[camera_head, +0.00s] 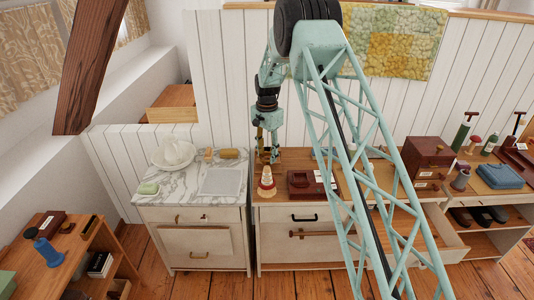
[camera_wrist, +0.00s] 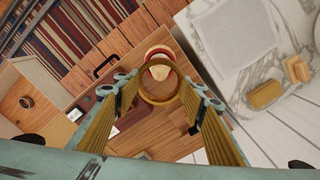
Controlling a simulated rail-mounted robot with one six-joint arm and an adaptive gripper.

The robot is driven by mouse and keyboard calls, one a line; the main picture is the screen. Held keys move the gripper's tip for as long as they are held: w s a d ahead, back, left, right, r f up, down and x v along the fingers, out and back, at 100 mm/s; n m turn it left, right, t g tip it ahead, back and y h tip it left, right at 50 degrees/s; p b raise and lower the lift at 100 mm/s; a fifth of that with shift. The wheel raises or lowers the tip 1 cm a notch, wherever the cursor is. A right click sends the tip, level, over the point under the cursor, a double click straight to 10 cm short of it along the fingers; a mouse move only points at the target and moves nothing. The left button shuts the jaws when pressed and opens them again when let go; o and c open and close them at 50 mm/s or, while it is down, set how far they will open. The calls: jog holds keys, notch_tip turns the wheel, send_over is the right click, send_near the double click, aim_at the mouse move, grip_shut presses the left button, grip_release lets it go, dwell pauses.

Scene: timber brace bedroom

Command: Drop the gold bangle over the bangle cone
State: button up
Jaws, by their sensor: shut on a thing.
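The bangle cone (camera_head: 266,181), pale with a red band, stands upright on the wooden counter. It also shows in the wrist view (camera_wrist: 158,52). The gold bangle (camera_wrist: 159,103) is held between my fingertips in the wrist view, its ring facing the camera. My gripper (camera_head: 267,158) points down just above the cone in the head view; its fingers show on both sides of the bangle in the wrist view (camera_wrist: 160,88). The cone's tip appears through the upper part of the ring, off its centre. I cannot tell whether the bangle encircles the tip or hovers above it.
A dark red box (camera_head: 305,184) sits just right of the cone. To the left is a marble top with a grey cloth (camera_head: 221,182), a white bowl (camera_head: 172,155) and a yellow block (camera_head: 229,154). A brown chest (camera_head: 428,158) stands farther right.

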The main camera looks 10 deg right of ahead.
aim_at(267, 167)
jog(key=shift+f+b, duration=1.1)
jog(key=shift+f, duration=1.55)
jog(key=o, duration=0.9)
jog(key=shift+o, duration=0.2)
notch_tip(267, 167, up, 12)
